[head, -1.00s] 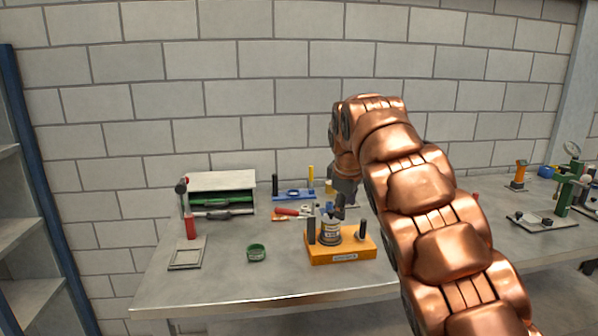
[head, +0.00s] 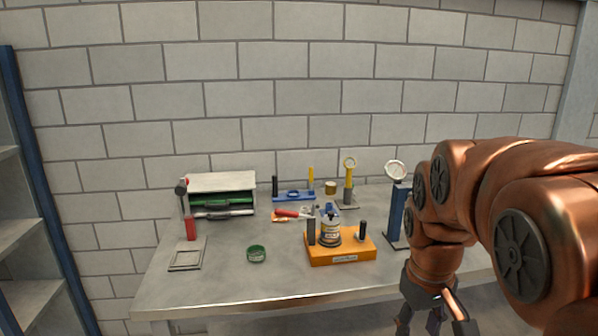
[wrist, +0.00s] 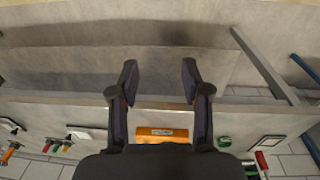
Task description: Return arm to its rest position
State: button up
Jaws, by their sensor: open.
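My copper arm is folded at the right of the head view, and my gripper (head: 422,322) hangs in front of the workbench's front edge, partly cut off by the bottom of the picture. In the wrist view my gripper (wrist: 158,82) shows two dark fingers spread well apart with nothing between them. The fingers are clear of the workbench (head: 215,285) and its objects.
A grey cabinet with green drawers (head: 222,182), a green ring (head: 256,253), a grey frame (head: 187,255) and a blue gauge stand (head: 397,215) are on the bench. A blue-edged shelf (head: 45,200) stands at the left. The bench's front left is clear.

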jog(key=s+a+f+m+g, duration=0.1)
jog(key=s+f, duration=0.3)
jog(key=s, duration=0.6)
jog(key=s+f+m+g, duration=0.1)
jog(key=s+f, duration=0.3)
jog(key=s, duration=0.5)
jog(key=shift+s+a+f+y, duration=0.3)
jog(key=shift+s+a+f, duration=0.1)
